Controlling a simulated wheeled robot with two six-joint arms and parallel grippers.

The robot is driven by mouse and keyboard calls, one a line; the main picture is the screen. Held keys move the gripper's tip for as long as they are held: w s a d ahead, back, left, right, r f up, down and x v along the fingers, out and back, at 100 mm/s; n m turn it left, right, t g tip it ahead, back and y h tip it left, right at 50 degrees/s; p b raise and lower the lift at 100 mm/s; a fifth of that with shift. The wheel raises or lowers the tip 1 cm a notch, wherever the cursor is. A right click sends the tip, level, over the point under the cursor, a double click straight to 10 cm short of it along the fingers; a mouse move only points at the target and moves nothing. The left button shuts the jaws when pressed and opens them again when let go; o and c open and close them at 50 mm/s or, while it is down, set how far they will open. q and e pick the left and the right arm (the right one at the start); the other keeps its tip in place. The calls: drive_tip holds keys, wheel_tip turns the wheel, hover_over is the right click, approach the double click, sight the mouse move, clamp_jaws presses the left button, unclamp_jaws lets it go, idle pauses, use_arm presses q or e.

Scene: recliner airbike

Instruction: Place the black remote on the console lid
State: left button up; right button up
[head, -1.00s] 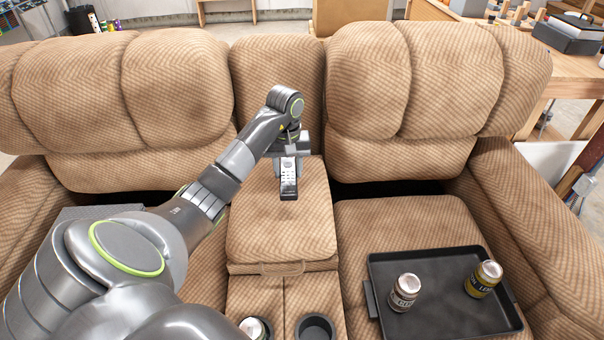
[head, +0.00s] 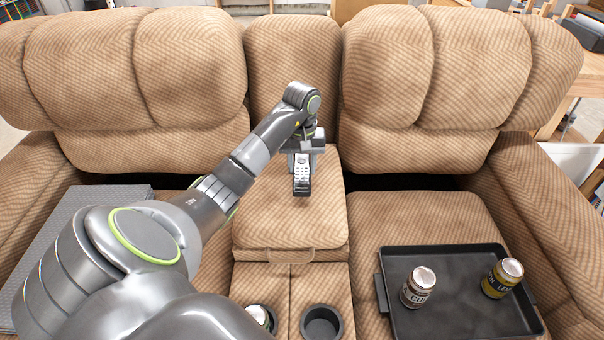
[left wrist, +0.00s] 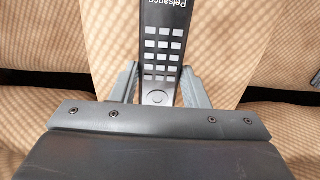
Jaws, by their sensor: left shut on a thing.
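The black remote (head: 302,180) has light buttons and lies over the rear part of the tan console lid (head: 285,220). My left gripper (head: 303,152) is shut on the remote, near its far end. In the left wrist view the remote (left wrist: 163,45) sits between the two grey fingers (left wrist: 158,88), pointing away from the palm. I cannot tell whether the remote touches the lid or hangs just above it. My right gripper is not in view.
Two cup holders are in front of the lid; the left one holds a can (head: 260,315), the right one (head: 321,322) looks empty. A black tray (head: 455,305) with two cans (head: 418,287) (head: 502,278) lies on the right seat. A grey board (head: 75,225) lies on the left.

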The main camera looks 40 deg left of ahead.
sight(302, 168)
use_arm(q)
drive_tip(key=shift+f+b, duration=0.35)
drive_tip(key=shift+f, duration=1.8)
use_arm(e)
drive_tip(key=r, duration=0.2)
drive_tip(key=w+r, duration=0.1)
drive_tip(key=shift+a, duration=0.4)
use_arm(q)
drive_tip(key=shift+f+b, duration=0.15)
drive_tip(key=shift+b, duration=0.15)
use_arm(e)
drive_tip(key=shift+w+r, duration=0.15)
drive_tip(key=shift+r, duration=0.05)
use_arm(q)
drive_tip(key=o, duration=1)
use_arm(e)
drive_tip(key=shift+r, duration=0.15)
